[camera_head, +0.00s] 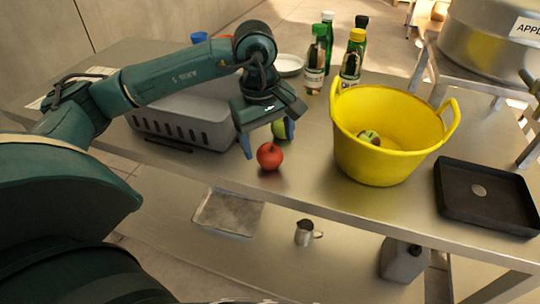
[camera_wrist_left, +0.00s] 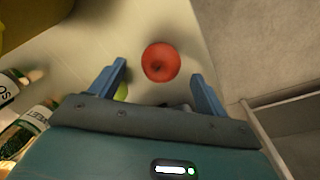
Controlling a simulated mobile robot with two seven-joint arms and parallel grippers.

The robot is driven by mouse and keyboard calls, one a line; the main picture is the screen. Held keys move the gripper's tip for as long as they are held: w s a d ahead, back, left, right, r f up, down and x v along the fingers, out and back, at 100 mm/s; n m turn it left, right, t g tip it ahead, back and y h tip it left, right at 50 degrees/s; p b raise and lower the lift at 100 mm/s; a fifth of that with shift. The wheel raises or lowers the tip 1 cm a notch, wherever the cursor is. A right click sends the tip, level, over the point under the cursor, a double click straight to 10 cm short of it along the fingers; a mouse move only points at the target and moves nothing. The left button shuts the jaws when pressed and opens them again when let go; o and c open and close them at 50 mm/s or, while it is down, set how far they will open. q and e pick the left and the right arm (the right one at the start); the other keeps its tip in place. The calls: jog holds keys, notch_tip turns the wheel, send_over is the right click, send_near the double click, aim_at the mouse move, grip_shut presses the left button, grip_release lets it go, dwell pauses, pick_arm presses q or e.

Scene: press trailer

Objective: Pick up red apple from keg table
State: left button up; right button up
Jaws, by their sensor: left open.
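The red apple (camera_head: 270,156) sits near the front edge of the steel keg table (camera_head: 313,160). My left gripper (camera_head: 267,140) is open and close behind the apple, its blue fingers pointing down. In the left wrist view the red apple (camera_wrist_left: 161,62) lies just beyond the fingertips of my left gripper (camera_wrist_left: 160,72), roughly between their lines, and no finger is seen touching it. A green apple (camera_head: 280,129) is partly hidden behind the gripper; a bit of it also shows beside the left finger in the wrist view (camera_wrist_left: 121,92). My right gripper is not in view.
A grey crate (camera_head: 180,131) stands left of the gripper. A yellow tub (camera_head: 375,150) with an apple inside stands to the right. Several bottles (camera_head: 316,62) stand behind, and a black tray (camera_head: 484,195) lies at far right. Table between apple and tub is clear.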

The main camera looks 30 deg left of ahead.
aim_at(268, 148)
pick_arm(q)
jog(key=f, duration=0.4)
jog(key=shift+w+f, duration=0.15)
jog(key=shift+w, duration=0.05)
jog(key=shift+c, duration=0.4)
jog(key=c, duration=1)
